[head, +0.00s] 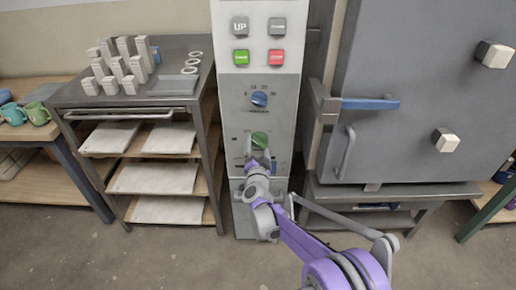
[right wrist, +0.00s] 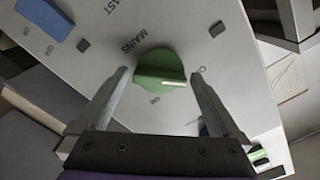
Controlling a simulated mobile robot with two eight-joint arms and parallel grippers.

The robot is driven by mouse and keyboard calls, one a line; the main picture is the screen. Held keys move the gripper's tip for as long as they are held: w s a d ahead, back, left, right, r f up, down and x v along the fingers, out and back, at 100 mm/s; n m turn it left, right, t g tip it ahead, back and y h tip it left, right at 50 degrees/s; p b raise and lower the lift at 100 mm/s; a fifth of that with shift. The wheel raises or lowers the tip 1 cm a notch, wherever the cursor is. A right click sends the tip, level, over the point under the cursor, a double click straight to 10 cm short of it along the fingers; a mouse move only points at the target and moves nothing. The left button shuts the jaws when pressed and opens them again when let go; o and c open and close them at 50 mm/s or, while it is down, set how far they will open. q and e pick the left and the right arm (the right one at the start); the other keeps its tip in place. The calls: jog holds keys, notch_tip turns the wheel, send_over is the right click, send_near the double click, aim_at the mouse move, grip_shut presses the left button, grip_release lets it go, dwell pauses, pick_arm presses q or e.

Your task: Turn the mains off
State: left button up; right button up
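The mains knob is a green dial (head: 260,140) low on the grey control panel (head: 285,118). In the right wrist view the green knob (right wrist: 160,68) sits below the word MAINS, with small markings around it. My right gripper (head: 257,158) is at the panel just below the knob. In the right wrist view its two fingers (right wrist: 162,85) are apart, one on each side of the knob, with gaps showing between them and it. Nothing is held. My left gripper is not in view.
A blue dial (head: 259,99) sits above the green knob, with green (head: 241,58) and red (head: 276,57) buttons higher up. A grey kiln door (head: 420,100) with handles stands to the right. A metal rack (head: 130,115) with shelves stands left.

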jog(key=s+p, duration=0.1)
jog(key=s, duration=1)
jog(key=shift+w, duration=0.1)
